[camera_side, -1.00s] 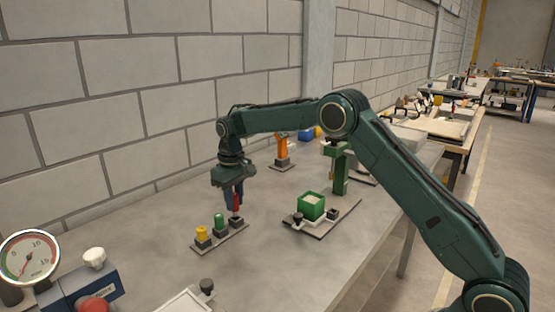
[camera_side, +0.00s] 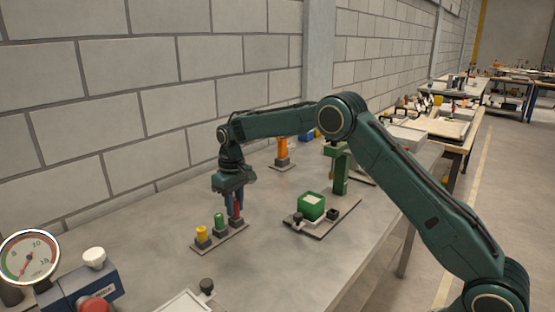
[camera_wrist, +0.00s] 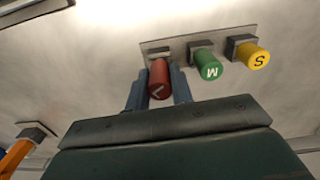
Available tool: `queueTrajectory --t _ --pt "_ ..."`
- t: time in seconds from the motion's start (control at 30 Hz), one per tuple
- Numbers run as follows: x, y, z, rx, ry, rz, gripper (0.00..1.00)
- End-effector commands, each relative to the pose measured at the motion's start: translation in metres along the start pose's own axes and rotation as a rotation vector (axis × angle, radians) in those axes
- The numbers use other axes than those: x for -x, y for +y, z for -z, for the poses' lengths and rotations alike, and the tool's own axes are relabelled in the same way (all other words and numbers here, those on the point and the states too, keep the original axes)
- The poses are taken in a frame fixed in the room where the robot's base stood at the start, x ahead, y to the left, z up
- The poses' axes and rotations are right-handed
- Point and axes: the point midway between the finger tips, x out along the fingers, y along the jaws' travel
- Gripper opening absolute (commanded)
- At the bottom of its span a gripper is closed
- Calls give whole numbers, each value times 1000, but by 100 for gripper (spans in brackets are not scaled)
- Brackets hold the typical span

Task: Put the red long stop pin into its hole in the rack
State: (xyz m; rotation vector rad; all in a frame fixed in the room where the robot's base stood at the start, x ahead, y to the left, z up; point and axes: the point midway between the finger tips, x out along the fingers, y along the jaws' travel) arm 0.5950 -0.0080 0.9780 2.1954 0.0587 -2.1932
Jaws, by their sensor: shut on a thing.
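The red long stop pin (camera_side: 237,208) is upright between the fingers of my gripper (camera_side: 234,208), over the rack's right-hand block. In the wrist view my gripper (camera_wrist: 158,88) is shut on the red pin (camera_wrist: 159,80), whose top carries a letter L. The rack (camera_side: 212,243) is a grey strip with dark blocks. Its red-side block (camera_wrist: 159,51) shows just beyond the pin in the wrist view. The pin's lower end is partly hidden, so I cannot tell how far it is in the hole. The green pin (camera_side: 219,221) and yellow pin (camera_side: 201,233) stand in the other blocks.
A green box (camera_side: 311,207) of pale sand sits on a dark plate to the right, beside a green post (camera_side: 341,172). An orange stand (camera_side: 281,151) is behind. A gauge (camera_side: 29,257) and blue control box (camera_side: 85,290) are front left. Table left of the rack is clear.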

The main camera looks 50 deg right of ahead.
Motion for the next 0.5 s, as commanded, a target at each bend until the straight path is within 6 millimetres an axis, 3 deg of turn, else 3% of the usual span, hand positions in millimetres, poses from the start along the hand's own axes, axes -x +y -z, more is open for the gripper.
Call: queueTrajectory --t 0.5 --pt "-9 0 0 0 -1 0 0"
